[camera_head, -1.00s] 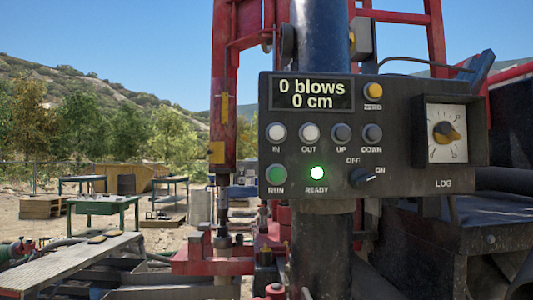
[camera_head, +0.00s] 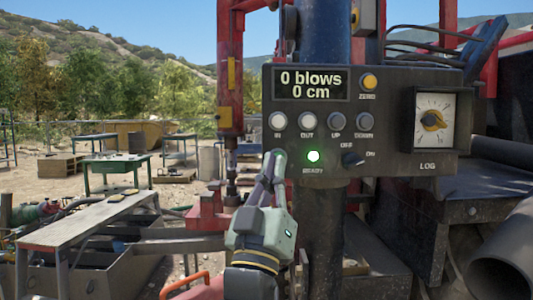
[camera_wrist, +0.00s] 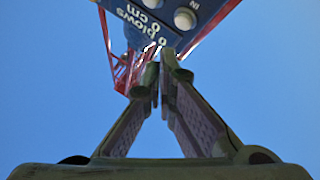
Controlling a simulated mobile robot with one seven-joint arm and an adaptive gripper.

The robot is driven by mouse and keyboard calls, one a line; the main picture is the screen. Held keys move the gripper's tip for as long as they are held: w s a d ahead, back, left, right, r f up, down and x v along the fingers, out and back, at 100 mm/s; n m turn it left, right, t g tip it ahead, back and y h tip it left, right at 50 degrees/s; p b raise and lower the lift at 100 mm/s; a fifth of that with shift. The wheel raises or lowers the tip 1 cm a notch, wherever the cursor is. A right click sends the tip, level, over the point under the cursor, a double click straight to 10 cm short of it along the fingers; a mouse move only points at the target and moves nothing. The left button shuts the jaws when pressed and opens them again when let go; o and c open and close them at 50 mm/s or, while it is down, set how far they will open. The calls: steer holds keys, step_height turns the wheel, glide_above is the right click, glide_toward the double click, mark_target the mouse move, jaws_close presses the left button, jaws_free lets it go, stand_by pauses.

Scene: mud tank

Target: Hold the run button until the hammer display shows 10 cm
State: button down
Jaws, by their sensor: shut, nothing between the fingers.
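The dark control panel (camera_head: 385,145) carries the hammer display (camera_head: 311,84), which reads "0 blows" and "0 cm". My gripper (camera_head: 275,156) is raised in front of the panel's lower left corner, fingers shut and empty. Its fingertips cover the place of the run button, which is hidden in the head view. I cannot tell whether they touch it. The green ready light (camera_head: 313,156) is lit just right of the fingers. In the wrist view, my fingers (camera_wrist: 159,75) meet at their tips, with the display (camera_wrist: 143,22) beyond them, upside down.
The in button (camera_head: 278,120), out button (camera_head: 307,120) and yellow zero button (camera_head: 369,82) sit above. The off/on switch (camera_head: 354,159) and log dial (camera_head: 434,121) are to the right. A grey bench (camera_head: 90,218) stands at lower left.

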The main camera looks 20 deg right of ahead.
steer(key=shift+d, duration=0.3)
steer(key=w+d, duration=0.2)
steer(key=w, duration=0.6)
steer(key=shift+w+d+b, duration=0.2)
steer(key=shift+b, duration=0.2)
steer(key=shift+w, duration=0.15)
stand_by(1.2)
steer(key=shift+w+d, duration=0.1)
steer(key=shift+w, duration=0.15)
